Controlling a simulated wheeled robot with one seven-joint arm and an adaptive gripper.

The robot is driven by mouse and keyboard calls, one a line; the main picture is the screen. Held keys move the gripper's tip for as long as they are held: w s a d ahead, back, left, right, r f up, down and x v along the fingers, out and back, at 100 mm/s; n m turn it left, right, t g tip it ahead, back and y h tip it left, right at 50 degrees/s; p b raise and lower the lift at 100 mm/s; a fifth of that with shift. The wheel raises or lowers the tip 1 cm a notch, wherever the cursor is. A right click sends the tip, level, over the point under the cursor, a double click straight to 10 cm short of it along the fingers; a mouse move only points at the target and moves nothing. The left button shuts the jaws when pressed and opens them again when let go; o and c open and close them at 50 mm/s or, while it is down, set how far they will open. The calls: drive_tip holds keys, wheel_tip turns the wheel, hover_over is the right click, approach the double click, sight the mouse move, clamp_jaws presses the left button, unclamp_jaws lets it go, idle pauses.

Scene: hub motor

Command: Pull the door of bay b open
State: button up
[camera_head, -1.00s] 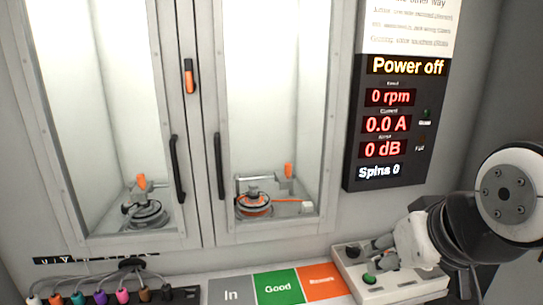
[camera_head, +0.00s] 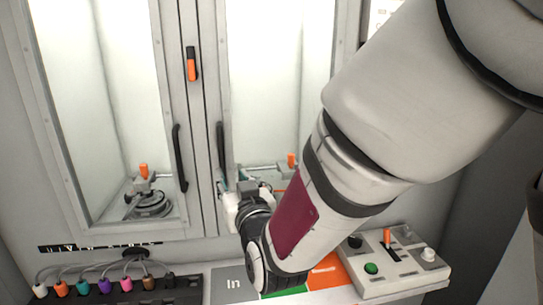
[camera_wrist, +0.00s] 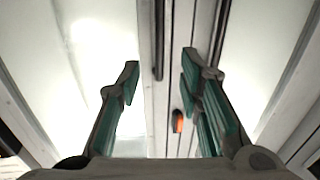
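Two glazed bay doors stand side by side, left (camera_head: 113,120) and right (camera_head: 275,90). Both look closed. I see no letter telling which is bay b. The left door has a dark vertical bar handle (camera_head: 180,157). The right door has a similar handle (camera_head: 220,145), its lower end close to my gripper (camera_head: 226,188). In the wrist view my gripper (camera_wrist: 160,62) is open, with teal finger pads. A dark handle bar (camera_wrist: 158,40) lies in line with the gap between the fingers, apparently beyond the tips. The other bar (camera_wrist: 219,35) is beside the right finger.
An orange and black latch (camera_head: 191,65) sits on the post between the doors. Below are a connector row (camera_head: 105,288), coloured mats with a grey "In" area (camera_head: 232,283), and a button box (camera_head: 395,268). My arm covers much of the right side.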

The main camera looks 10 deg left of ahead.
sight(222, 158)
drive_tip(key=x, duration=1.3)
drive_tip(key=shift+w+a+p, duration=0.1)
drive_tip(key=shift+w+p, duration=0.15)
drive_tip(key=shift+p, duration=0.1)
clamp_jaws()
